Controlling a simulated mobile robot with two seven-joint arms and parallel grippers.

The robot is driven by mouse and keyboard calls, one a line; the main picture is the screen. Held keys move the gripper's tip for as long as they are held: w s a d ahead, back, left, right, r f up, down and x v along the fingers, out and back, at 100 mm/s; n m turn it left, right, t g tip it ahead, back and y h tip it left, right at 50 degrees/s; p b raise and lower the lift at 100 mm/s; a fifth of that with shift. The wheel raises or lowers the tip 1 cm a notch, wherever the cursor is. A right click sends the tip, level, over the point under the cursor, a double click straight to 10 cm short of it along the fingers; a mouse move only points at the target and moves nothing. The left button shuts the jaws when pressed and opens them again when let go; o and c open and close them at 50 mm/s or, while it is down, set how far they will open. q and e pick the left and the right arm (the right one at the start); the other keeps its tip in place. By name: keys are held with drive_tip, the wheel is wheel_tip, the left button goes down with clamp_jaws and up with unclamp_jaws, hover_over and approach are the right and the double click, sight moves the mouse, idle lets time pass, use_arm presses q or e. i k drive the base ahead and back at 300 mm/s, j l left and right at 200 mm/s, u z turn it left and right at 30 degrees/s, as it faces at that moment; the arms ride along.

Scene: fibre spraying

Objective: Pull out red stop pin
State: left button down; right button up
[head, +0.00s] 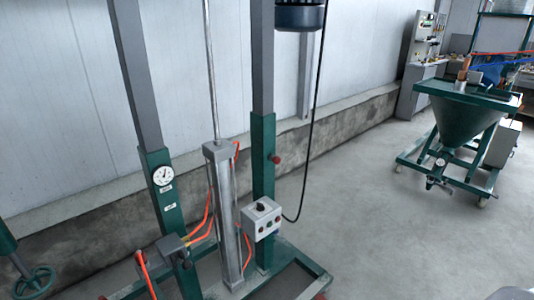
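A small dark red knob (275,158), which looks like the stop pin, sticks out from the side of the right green post (262,190) of the lifting frame. It is small in the picture, and how deep it sits in the post cannot be told. Neither my left nor my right gripper is in the head view.
A grey cylinder (224,205) with orange hoses stands between the posts. A control box (262,217) with a hanging black cable is beside the right post. A wheeled green hopper (465,118) stands at right. The floor (385,220) between is clear.

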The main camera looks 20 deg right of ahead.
sight(276, 160)
drive_tip(key=i+l+u, duration=0.25)
drive_tip(key=i+l, duration=0.2)
drive_tip(key=l, duration=0.2)
drive_tip(key=i+l+u, duration=0.25)
drive_tip(key=i+l, duration=0.2)
drive_tip(key=l, duration=0.3)
